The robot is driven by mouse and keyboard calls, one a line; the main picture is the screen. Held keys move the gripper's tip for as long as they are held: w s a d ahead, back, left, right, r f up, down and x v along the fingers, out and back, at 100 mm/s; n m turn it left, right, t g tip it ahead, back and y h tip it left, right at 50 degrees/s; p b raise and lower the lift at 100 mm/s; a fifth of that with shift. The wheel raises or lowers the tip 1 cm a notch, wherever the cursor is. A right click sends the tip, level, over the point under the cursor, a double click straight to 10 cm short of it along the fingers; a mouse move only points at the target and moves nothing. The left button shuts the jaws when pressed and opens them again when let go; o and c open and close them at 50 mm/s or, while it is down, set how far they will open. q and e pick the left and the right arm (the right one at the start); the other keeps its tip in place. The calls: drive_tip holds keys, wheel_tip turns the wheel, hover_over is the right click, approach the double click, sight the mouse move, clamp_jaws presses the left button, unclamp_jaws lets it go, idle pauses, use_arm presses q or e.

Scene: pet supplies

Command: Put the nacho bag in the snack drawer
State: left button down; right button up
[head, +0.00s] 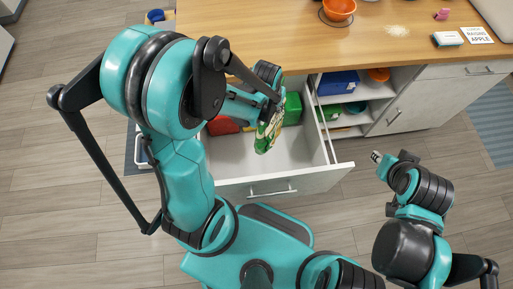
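The snack drawer (322,178) is pulled open below the wooden counter. A green and yellow bag (264,139), which looks like the nacho bag, hangs upright over the inside of the drawer. My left gripper (270,98) reaches in from above and appears shut on the bag's top; its fingertips are partly hidden by my arm. I cannot tell whether the bag touches the drawer floor. My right gripper (390,158) is off to the right of the drawer, above the floor, with nothing visible in it; its finger opening is unclear.
In the drawer, a red item (222,125) lies at the back left and a green item (293,108) at the back right. The drawer's front and right part is clear. Open shelves (372,92) hold a blue box (338,83). An orange bowl (339,9) stands on the counter.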

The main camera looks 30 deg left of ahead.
use_arm(q)
drive_tip(key=w+d+f+m+h+b, duration=0.1)
drive_tip(key=w+m, duration=0.1)
drive_tip(key=m, duration=0.1)
drive_tip(key=w+d+f+m+g+h+b, duration=0.1)
drive_tip(key=w+f+m, duration=0.1)
drive_tip(key=m, duration=0.2)
drive_tip(key=w+f+m+b, duration=0.2)
drive_tip(key=w+m, duration=0.1)
drive_tip(key=shift+d+m+h, duration=0.3)
drive_tip(key=shift+d+h, duration=0.1)
drive_tip(key=shift+w+f, duration=0.1)
drive_tip(key=shift+f, duration=0.2)
drive_tip(key=shift+m, duration=0.3)
wheel_tip(320, 180, down, 10)
drive_tip(key=b, duration=0.4)
drive_tip(key=shift+r, duration=0.2)
drive_tip(key=c, duration=1.2)
unclamp_jaws()
drive_tip(key=shift+o, duration=0.2)
